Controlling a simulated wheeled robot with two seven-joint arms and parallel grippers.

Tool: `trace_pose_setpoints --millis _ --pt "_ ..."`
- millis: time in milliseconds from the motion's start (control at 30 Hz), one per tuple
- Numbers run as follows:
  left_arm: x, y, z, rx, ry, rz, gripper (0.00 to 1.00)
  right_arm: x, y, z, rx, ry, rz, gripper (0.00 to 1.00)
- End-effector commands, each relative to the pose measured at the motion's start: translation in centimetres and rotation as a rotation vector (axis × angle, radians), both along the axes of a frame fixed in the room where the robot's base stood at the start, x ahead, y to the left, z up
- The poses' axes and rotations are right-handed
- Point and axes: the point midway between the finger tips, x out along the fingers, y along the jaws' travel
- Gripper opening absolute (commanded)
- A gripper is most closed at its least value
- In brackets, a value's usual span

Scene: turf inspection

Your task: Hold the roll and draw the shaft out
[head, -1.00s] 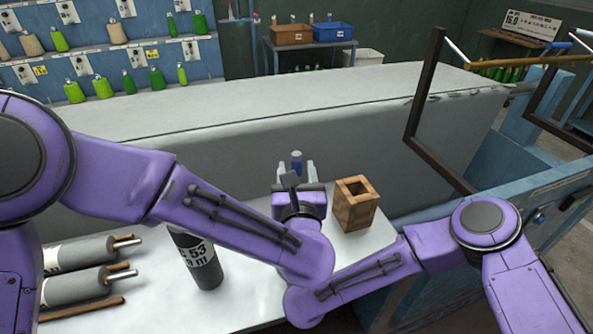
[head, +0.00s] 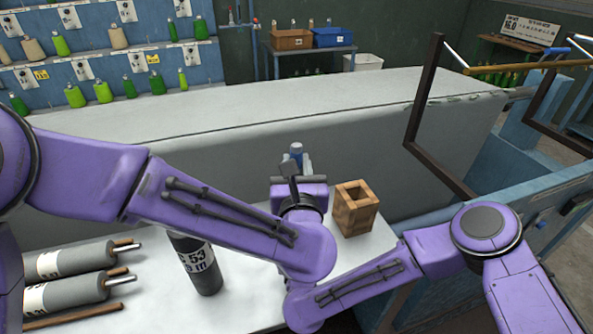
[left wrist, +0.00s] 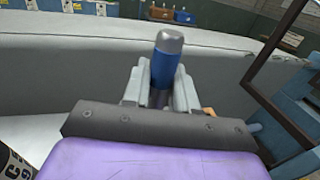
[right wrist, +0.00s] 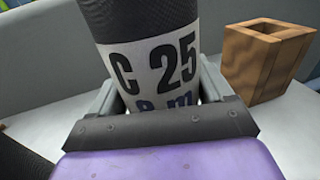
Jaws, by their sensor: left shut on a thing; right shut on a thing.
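My left gripper (head: 297,168) is shut on a shaft (head: 296,151) with a blue part and a metal tip. The shaft stands upright between the fingers in the left wrist view (left wrist: 166,62). My right gripper (right wrist: 165,100) is shut around a dark roll (right wrist: 125,18) with a white label reading "C 25". The roll stands about upright, its top outside the right wrist view. In the head view my left arm hides the right gripper and this roll. Whether the shaft's lower end is still inside the roll is hidden.
An open wooden box (head: 352,216) stands right of the grippers on the pale table (head: 237,278). Another dark roll, labelled "C 53" (head: 197,265), stands to the left. Two rolls with shafts (head: 72,260) lie farther left. A long grey block (head: 230,150) runs behind the table.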

Motion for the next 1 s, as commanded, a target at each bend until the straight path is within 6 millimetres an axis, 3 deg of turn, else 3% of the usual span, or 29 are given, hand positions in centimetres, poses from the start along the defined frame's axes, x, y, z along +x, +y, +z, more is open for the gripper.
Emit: trace_pose_setpoints --millis 1000 --pt "0.1 0.0 7.5 -0.003 -0.003 0.001 0.00 0.0 0.0 0.0 0.001 0.000 0.000 0.21"
